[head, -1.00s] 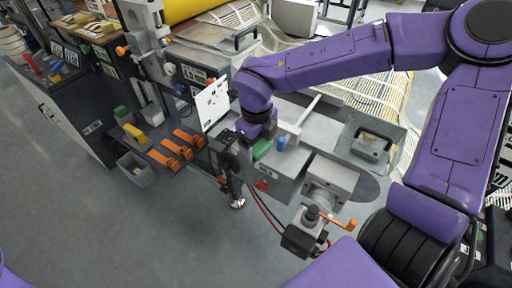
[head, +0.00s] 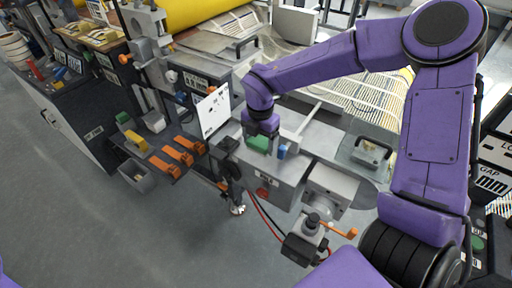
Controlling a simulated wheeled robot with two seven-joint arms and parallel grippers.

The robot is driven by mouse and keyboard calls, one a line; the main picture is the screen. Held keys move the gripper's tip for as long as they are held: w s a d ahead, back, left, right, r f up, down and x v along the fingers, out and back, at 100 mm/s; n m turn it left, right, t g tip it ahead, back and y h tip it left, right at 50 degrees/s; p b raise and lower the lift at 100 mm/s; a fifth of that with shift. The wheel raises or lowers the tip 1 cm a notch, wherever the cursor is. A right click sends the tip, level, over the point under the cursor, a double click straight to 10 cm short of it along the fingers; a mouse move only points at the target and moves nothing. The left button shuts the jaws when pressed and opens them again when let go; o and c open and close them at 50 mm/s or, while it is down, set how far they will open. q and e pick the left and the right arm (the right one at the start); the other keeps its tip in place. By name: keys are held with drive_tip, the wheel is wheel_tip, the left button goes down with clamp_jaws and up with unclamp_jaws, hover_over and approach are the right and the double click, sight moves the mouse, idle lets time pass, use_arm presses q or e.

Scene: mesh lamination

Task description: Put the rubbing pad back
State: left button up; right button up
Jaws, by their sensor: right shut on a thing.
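The rubbing pad appears to be the green block (head: 258,143) at the tip of my right arm, just above the grey machine housing. My right gripper (head: 261,132) is shut on it; its fingers are mostly hidden by the wrist and the block. A small blue block (head: 282,152) stands on the housing just right of the pad, apart from it in the picture. My left gripper is out of view.
A white marked panel (head: 212,111) stands left of my right gripper. Orange-handled tools (head: 178,154) lie on a dark shelf beside a grey bin (head: 138,176). A grey handled block (head: 371,152) sits on the right. A crank with an orange handle (head: 338,230) juts out in front.

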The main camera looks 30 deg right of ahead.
drive_tip(key=p, duration=0.1)
hover_over(256, 156)
drive_tip(key=f, duration=0.4)
drive_tip(key=shift+s+a+f, duration=0.15)
drive_tip(key=shift+s+f, duration=0.1)
drive_tip(key=shift+s, duration=0.1)
drive_tip(key=f+p, duration=0.2)
drive_tip(key=f, duration=0.1)
drive_tip(key=shift+w+f, duration=0.2)
drive_tip(key=shift+f+b, duration=0.35)
drive_tip(key=shift+b, duration=0.05)
drive_tip(key=o, duration=0.9)
drive_tip(key=shift+o, duration=0.2)
drive_tip(key=shift+r, duration=0.15)
drive_tip(key=shift+r, duration=0.3)
wheel_tip(256, 156, up, 12)
drive_tip(key=b, duration=0.2)
drive_tip(key=shift+f+b, duration=0.2)
drive_tip(key=shift+b, duration=0.15)
